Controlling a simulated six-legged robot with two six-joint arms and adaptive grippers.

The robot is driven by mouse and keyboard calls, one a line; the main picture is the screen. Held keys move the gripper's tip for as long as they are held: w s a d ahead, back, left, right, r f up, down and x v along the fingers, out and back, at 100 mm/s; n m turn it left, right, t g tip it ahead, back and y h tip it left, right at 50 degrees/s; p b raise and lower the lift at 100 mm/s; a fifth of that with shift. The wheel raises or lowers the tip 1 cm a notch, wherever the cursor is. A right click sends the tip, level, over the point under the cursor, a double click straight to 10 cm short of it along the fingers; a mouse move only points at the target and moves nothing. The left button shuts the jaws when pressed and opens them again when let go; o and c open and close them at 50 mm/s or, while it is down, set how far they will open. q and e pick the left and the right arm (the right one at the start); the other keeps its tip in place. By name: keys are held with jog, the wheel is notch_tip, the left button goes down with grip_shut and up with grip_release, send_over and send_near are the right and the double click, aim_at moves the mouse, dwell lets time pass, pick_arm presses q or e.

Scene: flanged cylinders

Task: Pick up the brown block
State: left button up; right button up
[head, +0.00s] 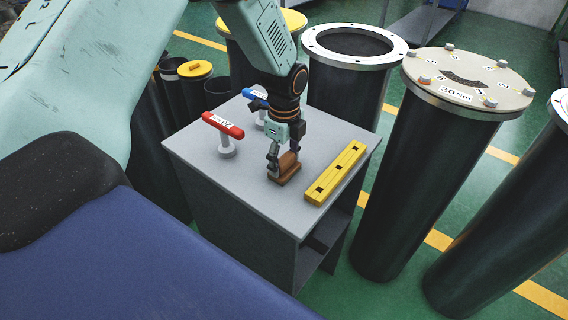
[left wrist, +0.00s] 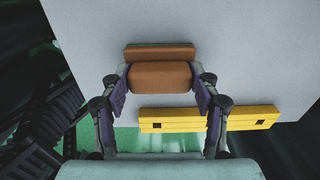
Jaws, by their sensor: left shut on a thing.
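The brown block (head: 286,168) is on the grey cabinet top, with a wider base and a raised upper part. My left gripper (head: 283,160) reaches down over it from above, shut on its upper part. In the left wrist view the block (left wrist: 160,76) lies between the two fingers of the left gripper (left wrist: 160,84), one at each end. Whether the block's base touches the cabinet top I cannot tell. My right gripper is in neither view.
The grey cabinet (head: 250,190) also bears a yellow bar (head: 336,173) with dark square holes, a red-handled tool (head: 223,127) and a blue-handled one (head: 256,97). Tall dark flanged cylinders (head: 425,160) stand on the green floor to the right and behind.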

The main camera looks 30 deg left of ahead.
aim_at(287, 157)
pick_arm(q)
jog(key=shift+w+r, duration=0.15)
notch_tip(287, 157, up, 9)
jog(key=shift+r+b, duration=0.1)
jog(key=shift+b, duration=0.3)
jog(key=shift+d+r, duration=0.1)
jog(key=shift+r, duration=0.1)
jog(key=shift+w+d, duration=0.1)
jog(key=shift+w, duration=0.05)
